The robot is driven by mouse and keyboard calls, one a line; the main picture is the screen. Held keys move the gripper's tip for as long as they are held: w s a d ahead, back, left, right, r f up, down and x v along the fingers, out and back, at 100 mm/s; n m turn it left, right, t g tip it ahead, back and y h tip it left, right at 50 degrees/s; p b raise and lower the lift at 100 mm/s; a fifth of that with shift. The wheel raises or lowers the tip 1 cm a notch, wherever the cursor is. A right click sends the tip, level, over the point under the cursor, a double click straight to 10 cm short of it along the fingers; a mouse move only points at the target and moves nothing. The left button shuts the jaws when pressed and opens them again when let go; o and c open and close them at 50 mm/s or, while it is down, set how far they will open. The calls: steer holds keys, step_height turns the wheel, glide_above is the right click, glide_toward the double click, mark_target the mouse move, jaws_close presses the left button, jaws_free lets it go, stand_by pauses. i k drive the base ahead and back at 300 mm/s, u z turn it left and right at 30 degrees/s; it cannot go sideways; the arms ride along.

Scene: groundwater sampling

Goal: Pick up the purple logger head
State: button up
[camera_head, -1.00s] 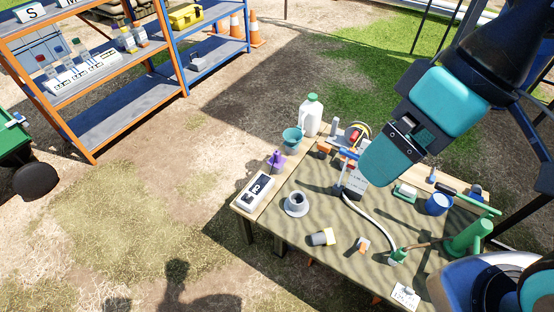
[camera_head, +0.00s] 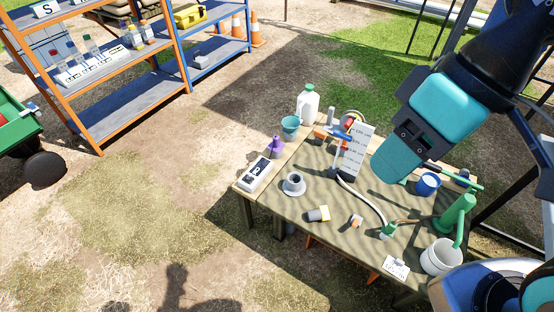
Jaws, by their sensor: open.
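The purple logger head (camera_head: 275,148) stands on the left back part of the work table (camera_head: 324,247), behind a white instrument box with a dark display (camera_head: 257,174). It looks upright, with a narrower top. My gripper (camera_head: 398,160) is raised at the right of the view, with teal parts pointing down and left. It is open and well to the right of the logger head, apart from it. The gripper hides part of the table's back right.
Near the logger head are a teal cup (camera_head: 290,126), a white jug (camera_head: 307,104) and a grey ringed piece (camera_head: 293,184). A white chart board (camera_head: 356,150), hose, blue cup (camera_head: 428,184), green pump (camera_head: 456,214) and white bucket (camera_head: 440,257) stand farther right. Shelves (camera_head: 128,104) stand back left.

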mark_target(278, 145)
steer(key=k, duration=0.8)
steer(key=u, duration=0.95)
steer(key=i, duration=0.8)
steer(key=u, duration=0.4)
steer(key=i, duration=1.45)
steer(key=z, duration=1.15)
steer(key=i, duration=0.55)
steer(key=z, duration=0.65)
